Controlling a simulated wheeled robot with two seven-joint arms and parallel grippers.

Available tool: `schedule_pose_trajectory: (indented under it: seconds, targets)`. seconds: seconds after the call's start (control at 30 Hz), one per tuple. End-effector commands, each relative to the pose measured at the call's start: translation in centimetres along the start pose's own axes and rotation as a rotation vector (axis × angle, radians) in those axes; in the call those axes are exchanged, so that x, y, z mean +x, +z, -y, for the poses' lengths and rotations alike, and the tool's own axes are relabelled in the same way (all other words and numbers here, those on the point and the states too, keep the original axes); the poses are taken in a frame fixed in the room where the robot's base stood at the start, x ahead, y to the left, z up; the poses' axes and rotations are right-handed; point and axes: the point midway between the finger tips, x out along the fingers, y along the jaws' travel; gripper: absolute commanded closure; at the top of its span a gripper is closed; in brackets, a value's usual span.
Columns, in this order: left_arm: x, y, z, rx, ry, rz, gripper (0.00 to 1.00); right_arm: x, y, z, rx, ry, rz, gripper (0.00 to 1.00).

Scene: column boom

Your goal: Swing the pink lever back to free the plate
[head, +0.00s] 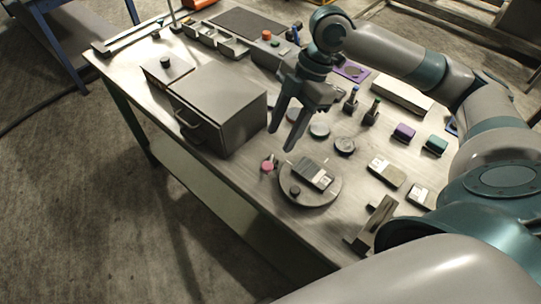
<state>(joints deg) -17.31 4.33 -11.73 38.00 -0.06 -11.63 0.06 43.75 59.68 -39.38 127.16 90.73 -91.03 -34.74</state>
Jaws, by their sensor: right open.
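The pink lever (267,166) is a small pink-topped piece at the table's front edge, just left of a round grey plate (310,201). The plate carries a dark rectangular block (315,174) and a small dark knob (295,190). I cannot tell from this view exactly how the lever meets the plate. My right gripper (280,141) hangs above the table with its two fingers pointing down and apart, empty. Its tips appear just above the pink lever in the picture and do not seem to touch it. My left gripper is out of view.
A grey drawer box (217,107) with a handle stands left of my right gripper. Small discs (319,131), two upright pegs (372,112), a purple block (404,132) and a green block (435,146) stand to the right. A dark bracket (371,225) is at the front right.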

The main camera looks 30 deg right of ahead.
Motion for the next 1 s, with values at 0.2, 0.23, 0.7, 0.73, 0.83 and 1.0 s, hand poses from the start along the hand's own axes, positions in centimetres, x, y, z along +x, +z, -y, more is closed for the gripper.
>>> schedule_pose_trajectory:
  seconds: [0.2,0.23,0.7,0.73,0.83,1.0]
  targets:
    - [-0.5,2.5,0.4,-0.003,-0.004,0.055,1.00,4.0,-0.1,0.1,0.001,-0.004,-0.001,0.59]
    - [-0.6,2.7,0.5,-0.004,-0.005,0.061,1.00,4.5,0.0,0.1,0.001,-0.003,0.000,0.59]
    - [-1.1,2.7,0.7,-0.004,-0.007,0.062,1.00,9.0,0.0,0.0,0.000,0.000,0.001,0.59]
    - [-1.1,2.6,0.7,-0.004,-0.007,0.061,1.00,9.0,0.0,0.0,0.000,0.000,0.001,0.59]
    - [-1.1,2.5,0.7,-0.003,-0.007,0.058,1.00,9.1,0.1,0.0,0.000,0.001,0.001,0.59]
    - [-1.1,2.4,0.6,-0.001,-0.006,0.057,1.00,9.0,0.1,0.0,0.000,0.001,0.001,0.63]
